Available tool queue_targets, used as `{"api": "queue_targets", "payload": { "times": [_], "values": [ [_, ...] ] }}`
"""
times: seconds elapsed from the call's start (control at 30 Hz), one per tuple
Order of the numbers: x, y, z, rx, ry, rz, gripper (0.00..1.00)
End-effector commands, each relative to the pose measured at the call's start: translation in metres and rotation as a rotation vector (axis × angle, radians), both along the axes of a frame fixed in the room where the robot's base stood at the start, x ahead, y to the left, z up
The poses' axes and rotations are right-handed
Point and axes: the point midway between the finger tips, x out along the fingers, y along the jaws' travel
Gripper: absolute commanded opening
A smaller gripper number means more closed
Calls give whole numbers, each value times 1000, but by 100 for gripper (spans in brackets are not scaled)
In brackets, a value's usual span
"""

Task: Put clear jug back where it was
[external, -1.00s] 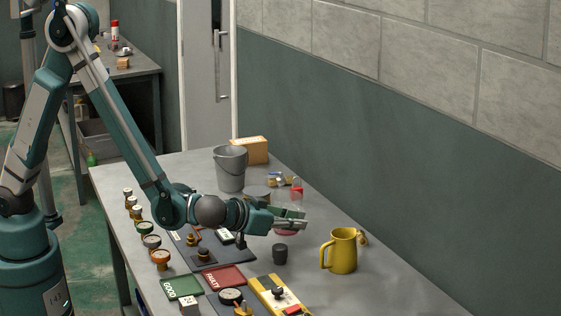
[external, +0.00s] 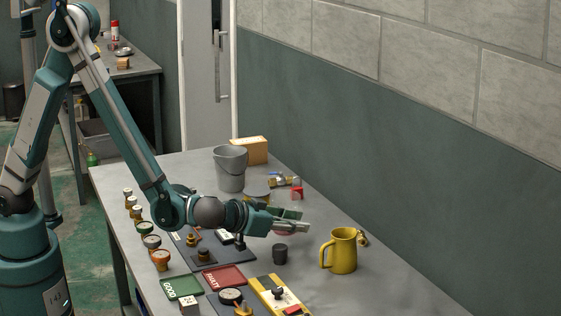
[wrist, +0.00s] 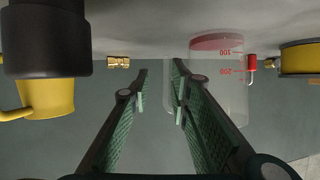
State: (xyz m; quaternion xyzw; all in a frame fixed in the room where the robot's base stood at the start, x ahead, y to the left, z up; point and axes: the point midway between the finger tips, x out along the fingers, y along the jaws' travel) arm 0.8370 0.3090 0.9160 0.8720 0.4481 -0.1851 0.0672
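The clear jug (wrist: 225,85) is a see-through cylinder with red marks and a red base, just right of my gripper's right finger in the wrist view. A faint pale edge, perhaps its handle, shows near that fingertip; I cannot tell whether they touch. In the external view the jug is hard to make out, with only a reddish patch (external: 284,233) under the fingers. My gripper (external: 303,221) is low over the table. In the wrist view its fingers (wrist: 160,75) are apart, with an open gap between the tips.
A dark cup (external: 280,254) stands just in front of my gripper, and a yellow jug (external: 343,252) to its right. A grey bucket (external: 230,170), a cardboard box (external: 250,150), a brass fitting (external: 287,181) and a red part (external: 297,194) are behind.

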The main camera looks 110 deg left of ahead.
Motion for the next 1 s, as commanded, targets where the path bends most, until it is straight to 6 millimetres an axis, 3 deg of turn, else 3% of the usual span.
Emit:
{"api": "queue_targets", "payload": {
  "times": [0.7,1.0],
  "values": [
    [-60,-87,4,0,0,-2,20],
    [-72,-104,4,0,0,-1,20]
  ]
}}
